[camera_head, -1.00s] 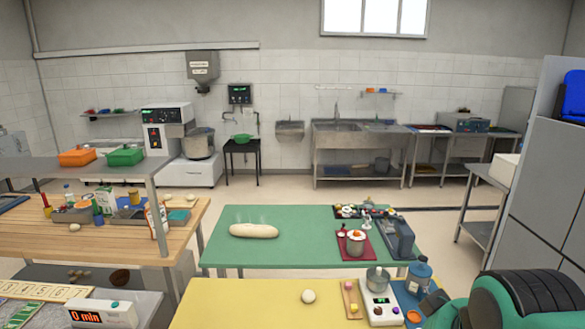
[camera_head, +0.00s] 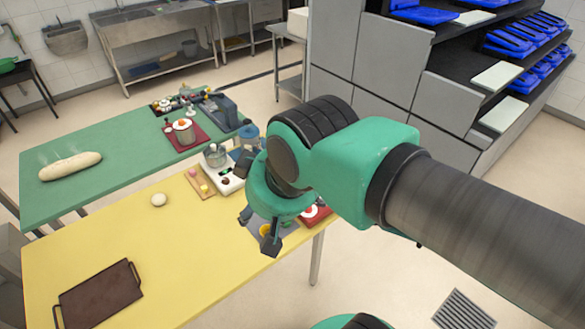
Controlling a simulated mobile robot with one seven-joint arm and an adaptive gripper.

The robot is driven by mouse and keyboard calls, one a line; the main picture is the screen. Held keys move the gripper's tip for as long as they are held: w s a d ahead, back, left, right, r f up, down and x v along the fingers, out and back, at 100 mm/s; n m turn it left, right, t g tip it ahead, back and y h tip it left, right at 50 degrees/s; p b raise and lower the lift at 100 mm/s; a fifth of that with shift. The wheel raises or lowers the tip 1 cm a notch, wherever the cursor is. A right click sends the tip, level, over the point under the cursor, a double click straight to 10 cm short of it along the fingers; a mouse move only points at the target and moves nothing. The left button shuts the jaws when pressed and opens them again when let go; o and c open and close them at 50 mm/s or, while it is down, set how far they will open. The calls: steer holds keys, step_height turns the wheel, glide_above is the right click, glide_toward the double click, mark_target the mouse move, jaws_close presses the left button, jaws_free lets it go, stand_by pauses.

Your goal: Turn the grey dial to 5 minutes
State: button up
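I cannot make out a grey dial in the current view. The timer with the "0 min" display, seen earlier at the lower left, is outside the picture now. My gripper (camera_head: 257,229) hangs over the right end of the yellow table (camera_head: 190,249), at the end of my green and black arm. Its two dark fingers stand apart with nothing visible held between them. The arm and gripper hide part of the items at that end of the table.
A white scale (camera_head: 230,180) with a metal pot (camera_head: 215,155) stands left of my gripper. A dough ball (camera_head: 158,200) and a brown tray (camera_head: 99,295) lie on the yellow table. A green table (camera_head: 120,140) holds a loaf (camera_head: 70,166). Grey cabinets (camera_head: 385,75) stand behind my arm.

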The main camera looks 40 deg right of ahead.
steer(key=w+d+f+m+g, duration=0.1)
steer(key=w+d+f, duration=0.2)
steer(key=w+d, duration=0.25)
steer(key=w+d+f+m+g+h+b, duration=0.1)
steer(key=w+d+f, duration=0.2)
steer(key=w+d, duration=0.25)
steer(key=w+d+f+g, duration=0.1)
steer(key=w+d+f, duration=0.2)
steer(key=w+d, duration=0.25)
steer(key=w+d+f+m+g+y+b, duration=0.1)
steer(key=w+d+f+m+g, duration=0.1)
steer(key=d+f, duration=1.6)
steer(key=w+d, duration=0.1)
steer(key=d, duration=0.3)
steer(key=shift+f+m+g, duration=0.3)
steer(key=shift+f, duration=0.05)
step_height(320, 180, down, 14)
steer(key=b, duration=0.3)
steer(key=shift+r, duration=0.1)
